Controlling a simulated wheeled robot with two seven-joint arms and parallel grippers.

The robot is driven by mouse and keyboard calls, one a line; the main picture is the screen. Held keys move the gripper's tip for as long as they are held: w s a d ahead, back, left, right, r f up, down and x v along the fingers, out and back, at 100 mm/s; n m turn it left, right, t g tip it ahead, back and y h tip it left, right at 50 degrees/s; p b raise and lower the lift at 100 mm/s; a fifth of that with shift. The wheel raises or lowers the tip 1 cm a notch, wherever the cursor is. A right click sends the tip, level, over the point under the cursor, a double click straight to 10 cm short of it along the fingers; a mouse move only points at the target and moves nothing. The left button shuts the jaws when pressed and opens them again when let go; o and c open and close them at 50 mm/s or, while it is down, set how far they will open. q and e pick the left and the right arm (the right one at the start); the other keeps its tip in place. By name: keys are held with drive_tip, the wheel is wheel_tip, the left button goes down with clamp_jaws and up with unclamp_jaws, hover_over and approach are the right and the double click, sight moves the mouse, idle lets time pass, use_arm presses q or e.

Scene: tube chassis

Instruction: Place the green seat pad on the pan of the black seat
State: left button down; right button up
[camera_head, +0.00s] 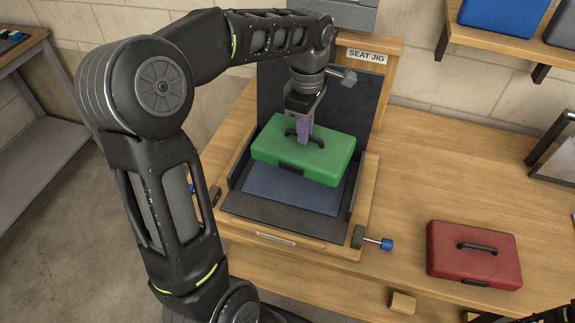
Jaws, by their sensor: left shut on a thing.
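The green seat pad (305,156) is a flat green block with a black handle on top. My left gripper (303,138) is shut on that handle and holds the pad over the black seat. The black seat (285,222) stands in a wooden jig, with its backrest upright behind the pad. A dark blue panel (290,192) shows on the pan in front of and below the pad. The pad hides the rear of the pan, and it looks raised above it. Only a dark bit of what may be my right arm shows at the lower right corner.
A red pad with a black handle (474,254) lies on the bench to the right. A clamp with a blue knob (373,241) sticks out at the jig's front right corner. A small wooden block (402,303) is at the front. A shelf with blue items is at the upper right.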

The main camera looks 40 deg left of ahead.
sight(299, 146)
use_arm(q)
drive_tip(key=shift+s+a+r+n, duration=0.1)
drive_tip(key=shift+a+r+n, duration=0.1)
drive_tip(key=shift+a+n, duration=0.5)
drive_tip(key=shift+d, duration=0.1)
drive_tip(key=shift+f+p, duration=0.45)
drive_tip(key=shift+f, duration=2.65)
drive_tip(key=shift+f+p, duration=0.3)
drive_tip(key=shift+f, duration=1.55)
drive_tip(key=shift+f, duration=0.25)
drive_tip(key=c, duration=1.5)
unclamp_jaws()
drive_tip(key=shift+r, duration=0.1)
